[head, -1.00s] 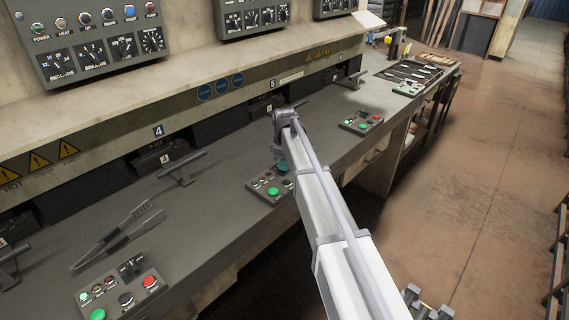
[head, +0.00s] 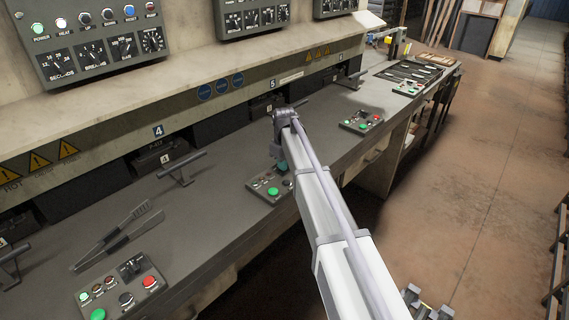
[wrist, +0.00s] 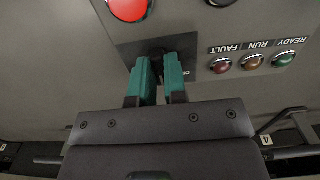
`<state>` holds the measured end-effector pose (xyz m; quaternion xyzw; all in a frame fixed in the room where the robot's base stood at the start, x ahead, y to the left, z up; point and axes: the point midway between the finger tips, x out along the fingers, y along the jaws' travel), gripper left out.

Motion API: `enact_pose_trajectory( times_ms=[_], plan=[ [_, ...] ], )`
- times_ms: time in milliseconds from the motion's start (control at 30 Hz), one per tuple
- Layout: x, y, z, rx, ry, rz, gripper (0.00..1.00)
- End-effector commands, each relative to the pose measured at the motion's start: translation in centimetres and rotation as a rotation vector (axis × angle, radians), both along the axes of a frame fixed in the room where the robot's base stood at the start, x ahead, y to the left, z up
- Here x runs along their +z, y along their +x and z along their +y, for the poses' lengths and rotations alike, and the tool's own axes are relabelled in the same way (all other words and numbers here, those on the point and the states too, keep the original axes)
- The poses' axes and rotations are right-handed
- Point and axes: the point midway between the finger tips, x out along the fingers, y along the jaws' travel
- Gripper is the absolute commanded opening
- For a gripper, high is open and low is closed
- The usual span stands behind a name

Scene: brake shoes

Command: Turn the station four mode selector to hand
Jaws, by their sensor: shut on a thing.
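The station control box (head: 262,194) with a green button sits at the counter's front edge, to the right of the number 4 sign (head: 158,131). My gripper (wrist: 158,65) reaches down to this box, and its teal fingers are shut on the dark mode selector knob (wrist: 157,51). The fingers hide most of the knob, so I cannot tell which way it points. A partly covered label beside the fingers starts with "O". In the head view my arm hides part of the box and the knob.
In the wrist view a red button (wrist: 130,7) and the fault, run and ready lamps (wrist: 252,61) are close to the fingers. A T-shaped handle (head: 181,168) and tongs (head: 118,235) are on the counter to the left. Another control box (head: 123,286) stands nearer.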

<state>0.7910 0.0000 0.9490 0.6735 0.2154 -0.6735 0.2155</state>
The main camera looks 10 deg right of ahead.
Motion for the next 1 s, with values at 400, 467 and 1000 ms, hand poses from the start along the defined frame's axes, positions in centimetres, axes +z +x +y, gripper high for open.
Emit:
enact_pose_trajectory(
  times_ms=[400,467,1000],
  plan=[
    [0.0,0.0,0.0,0.001,0.000,0.000,0.26],
    [0.0,0.0,0.0,0.001,0.000,0.000,0.32],
    [3.5,0.0,0.0,0.001,0.000,0.000,0.38]
  ],
)
